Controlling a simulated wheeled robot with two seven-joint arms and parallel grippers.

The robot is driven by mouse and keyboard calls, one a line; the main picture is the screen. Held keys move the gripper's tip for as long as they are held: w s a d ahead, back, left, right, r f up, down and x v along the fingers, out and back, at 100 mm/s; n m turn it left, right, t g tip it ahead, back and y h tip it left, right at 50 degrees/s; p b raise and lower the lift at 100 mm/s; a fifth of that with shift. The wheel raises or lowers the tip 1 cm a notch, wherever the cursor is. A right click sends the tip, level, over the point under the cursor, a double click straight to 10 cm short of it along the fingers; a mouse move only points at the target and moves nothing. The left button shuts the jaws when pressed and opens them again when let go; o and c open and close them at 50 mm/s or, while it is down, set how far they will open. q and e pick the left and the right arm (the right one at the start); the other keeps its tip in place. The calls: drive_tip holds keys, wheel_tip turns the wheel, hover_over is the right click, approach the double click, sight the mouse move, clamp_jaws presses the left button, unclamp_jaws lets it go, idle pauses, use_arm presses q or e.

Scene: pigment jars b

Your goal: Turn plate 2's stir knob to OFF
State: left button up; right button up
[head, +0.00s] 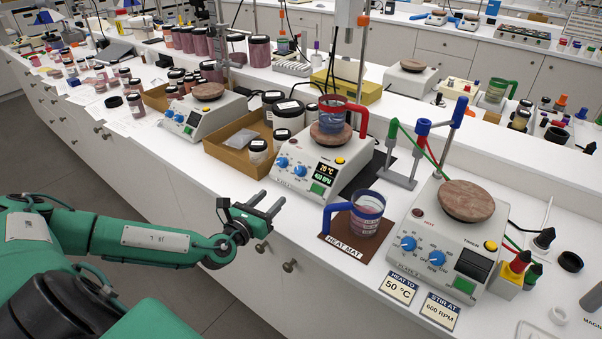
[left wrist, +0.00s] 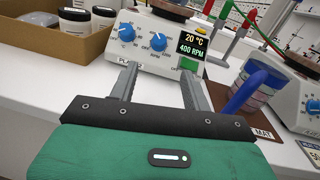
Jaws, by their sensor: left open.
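The middle hot plate (head: 318,165), lit display 20 °C and about 400 RPM, has two blue knobs on its sloped front. A red-handled beaker (head: 333,112) stands on the plate's top. My left gripper (head: 272,199) is open and empty, in front of and below the knobs, apart from them; its fingers point toward the panel (left wrist: 160,72).
A blue-handled beaker (head: 366,212) stands on the brown heat mat (head: 329,240) to the right. Another hot plate (head: 437,243) with a dark display stands farther right. A cardboard tray (head: 225,155) with jars lies left. The bench edge has free room before the plate.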

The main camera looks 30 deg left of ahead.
sight(298, 170)
use_arm(q)
drive_tip(key=shift+w+r, duration=0.15)
drive_tip(key=shift+w, duration=0.35)
drive_tip(key=w+p, duration=0.3)
drive_tip(key=w, duration=0.8)
drive_tip(key=shift+a, duration=0.2)
drive_tip(key=shift+w, duration=0.45)
drive_tip(key=c, duration=1)
